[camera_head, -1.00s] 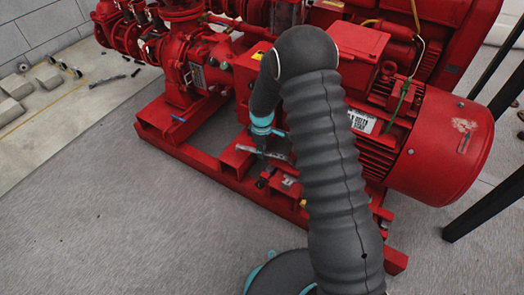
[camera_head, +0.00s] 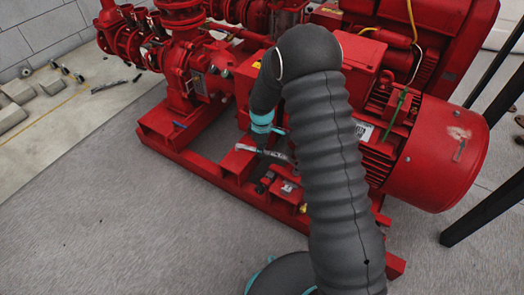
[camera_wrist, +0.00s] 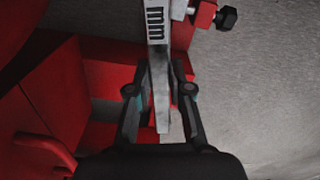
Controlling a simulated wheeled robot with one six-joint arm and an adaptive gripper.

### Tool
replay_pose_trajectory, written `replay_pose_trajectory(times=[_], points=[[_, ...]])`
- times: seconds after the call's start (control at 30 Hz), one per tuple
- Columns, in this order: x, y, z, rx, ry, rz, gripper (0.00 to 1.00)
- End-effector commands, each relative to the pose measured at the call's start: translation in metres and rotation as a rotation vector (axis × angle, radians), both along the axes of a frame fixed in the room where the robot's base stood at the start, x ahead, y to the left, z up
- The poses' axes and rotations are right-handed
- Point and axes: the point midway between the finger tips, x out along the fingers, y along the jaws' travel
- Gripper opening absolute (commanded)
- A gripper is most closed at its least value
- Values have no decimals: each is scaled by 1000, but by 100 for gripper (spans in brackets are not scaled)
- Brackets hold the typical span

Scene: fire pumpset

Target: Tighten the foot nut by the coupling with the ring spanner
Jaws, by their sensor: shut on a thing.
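My gripper (camera_wrist: 160,82) is shut on a grey metal spanner (camera_wrist: 159,35) with dark markings on its shank. The spanner runs up between the fingers and out of the top of the wrist view, so its far end is hidden there. In the head view the spanner (camera_head: 247,149) lies roughly level under my gripper (camera_head: 262,146), over the red base frame between pump and motor. A dark hex-headed bolt (camera_wrist: 227,18) on a red part shows right of the spanner in the wrist view, apart from it. I cannot make out the foot nut or whether the spanner's ring sits on it.
The red pumpset has a large motor (camera_head: 440,155) at right and pipework (camera_head: 178,50) at left. Its base frame (camera_head: 195,165) stands on grey floor (camera_head: 110,215). Black posts (camera_head: 485,210) stand at far right. Loose blocks (camera_head: 18,92) lie at far left. The front floor is clear.

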Motion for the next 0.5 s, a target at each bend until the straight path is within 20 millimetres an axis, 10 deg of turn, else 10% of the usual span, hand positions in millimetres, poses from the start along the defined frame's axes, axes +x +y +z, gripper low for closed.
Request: replay_pose_trajectory(times=[0.5], points=[[0, 0, 6, 0, 0, 1, 0]])
